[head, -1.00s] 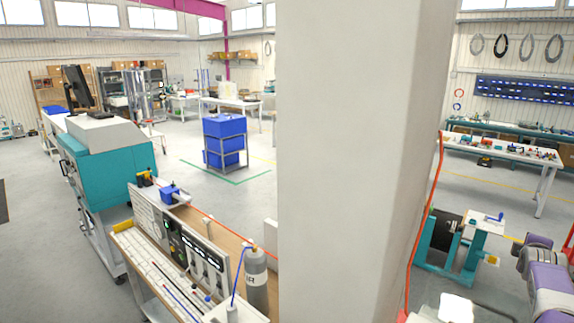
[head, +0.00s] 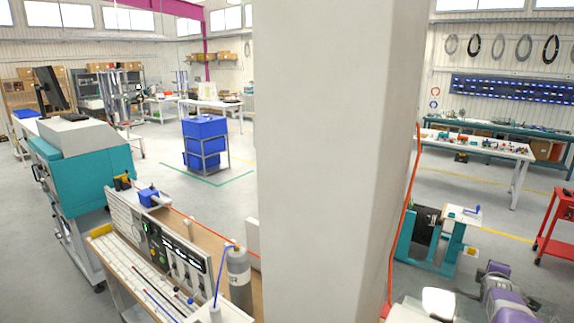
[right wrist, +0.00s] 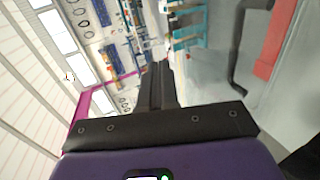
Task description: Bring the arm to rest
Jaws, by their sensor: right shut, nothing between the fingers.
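My right gripper (right wrist: 160,72) shows in the right wrist view with its dark fingers together and nothing between them. It points away from the purple wrist, with open room and blurred workshop furniture beyond it. In the head view my right arm (head: 502,297), purple and grey, is at the bottom right corner, and its gripper cannot be made out there. My left gripper is not in view.
A wide pale pillar (head: 335,160) blocks the middle of the head view, with an orange cable (head: 405,220) along its right side. A teal reel stand (head: 432,240) is beyond my arm. A control bench (head: 165,250) stands at left. A red cart (head: 558,230) is at far right.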

